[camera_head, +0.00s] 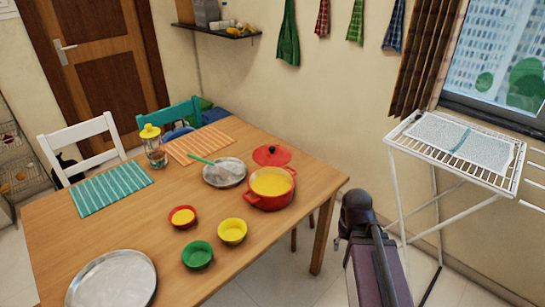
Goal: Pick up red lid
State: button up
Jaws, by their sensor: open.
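The red lid (271,155), round with a small knob on top, is just behind the red pot (270,200) on the wooden table. The lid's front edge meets the pot's back rim in the picture; I cannot tell whether they touch. The pot is uncovered, has two side handles and holds yellow contents. My gripper (338,243) is at the end of my dark arm, right of the table's right edge and apart from the lid and pot. Only a small part of it shows past my arm; its jaws are open, and I see nothing held.
On the table (145,222) are a metal plate with a green-handled utensil (224,173), a large metal plate (115,280), small red, yellow and green bowls, and a yellow-topped jar (153,146). A white drying rack (455,150) stands right. Chairs stand behind the table.

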aim_at(270, 154)
jog(key=k, duration=0.65)
jog(key=u, duration=0.3)
jog(key=i, duration=1.5)
jog(key=z, duration=0.35)
